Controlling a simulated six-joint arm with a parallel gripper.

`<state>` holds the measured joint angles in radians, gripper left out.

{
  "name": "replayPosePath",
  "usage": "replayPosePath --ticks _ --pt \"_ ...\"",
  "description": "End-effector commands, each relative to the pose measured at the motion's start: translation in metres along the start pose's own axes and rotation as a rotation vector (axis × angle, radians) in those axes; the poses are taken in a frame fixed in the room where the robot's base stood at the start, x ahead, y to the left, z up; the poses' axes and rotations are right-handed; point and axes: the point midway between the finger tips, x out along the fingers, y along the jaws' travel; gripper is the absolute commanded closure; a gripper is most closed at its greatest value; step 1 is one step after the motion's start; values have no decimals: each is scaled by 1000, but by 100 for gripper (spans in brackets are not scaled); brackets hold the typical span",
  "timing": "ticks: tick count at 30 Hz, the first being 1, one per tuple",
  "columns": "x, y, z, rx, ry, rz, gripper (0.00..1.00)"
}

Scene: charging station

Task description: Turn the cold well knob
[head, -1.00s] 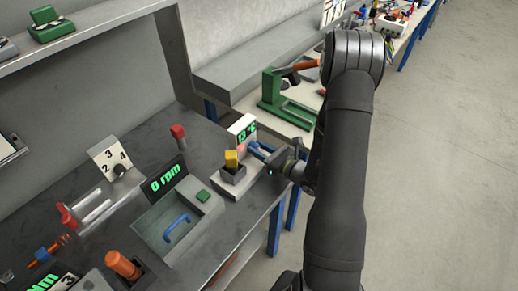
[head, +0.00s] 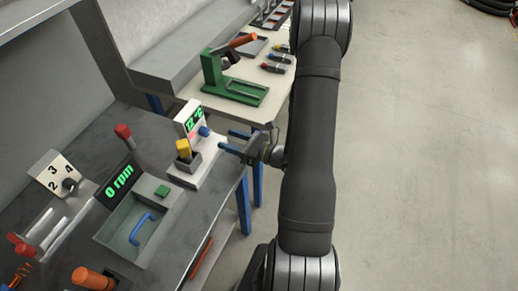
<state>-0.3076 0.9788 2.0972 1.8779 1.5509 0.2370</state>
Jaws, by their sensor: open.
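The cold well unit is a pale block (head: 209,167) at the right edge of the dark bench. Its tilted display (head: 194,119) shows a green temperature reading in °C, too small to read surely. A small blue knob (head: 204,131) sticks out on the display's right side. A yellow-topped piece (head: 184,149) stands in a dark square holder on the block. My gripper (head: 225,140) is just right of the blue knob, fingers apart and pointing left towards it. It looks open and empty, with a small gap to the knob.
Left of the block are a basin with a blue handle (head: 141,229), a "0 rpm" display (head: 119,185) and a numbered dial (head: 69,184). A red-topped stick (head: 123,131) stands behind. A green press (head: 226,79) stands on the pale table beyond. Open floor lies right.

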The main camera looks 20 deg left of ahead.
Motion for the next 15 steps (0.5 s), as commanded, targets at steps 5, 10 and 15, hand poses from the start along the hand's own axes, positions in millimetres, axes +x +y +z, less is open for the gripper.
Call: replayPosePath --ticks 5,10,15 --pt "-30 -1 0 1 0 -6 48" --pt "-57 -1 0 1 0 -6 48" --pt "-79 -1 0 1 0 -4 48"
